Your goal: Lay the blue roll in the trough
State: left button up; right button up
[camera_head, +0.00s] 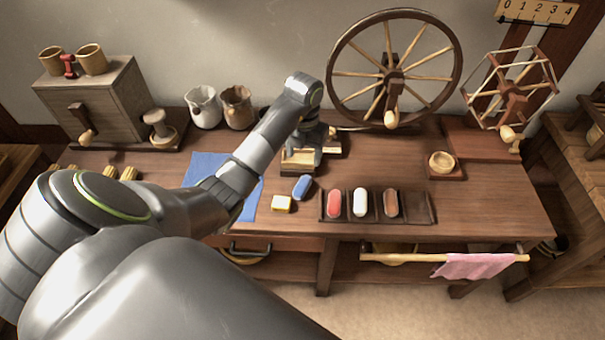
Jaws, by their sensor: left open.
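The blue roll (302,187) lies on the workbench, just left of the trough and apart from it. The trough (418,208) is a dark, shallow wooden tray with dividers. It holds a red roll (334,204), a white roll (360,202) and a brown roll (391,203) side by side; its rightmost compartment is empty. My left gripper (316,158) is open and points down behind the blue roll, beside a pale wooden block-like piece (297,162). Its fingertips are partly hard to make out. My right gripper is out of view.
A spinning wheel (393,75) stands behind, with a small wooden bowl (440,162) at the right. Two jugs (204,107) stand at the back. The bench between trough and bowl is clear.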

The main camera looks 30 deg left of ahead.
pick_arm(q)
jog(key=b, duration=0.6)
send_over(302, 184)
notch_tip(302, 184, down, 6)
jog(key=shift+w+d+f, duration=0.15)
jog(key=shift+f, duration=0.05)
jog(key=shift+f+b, duration=0.3)
jog(key=shift+f, duration=0.2)
jog(key=shift+f+b, duration=0.45)
notch_tip(302, 184, down, 4)
jog(key=shift+f+b, duration=0.15)
jog(key=shift+b, duration=0.5)
jog(key=shift+c, duration=0.2)
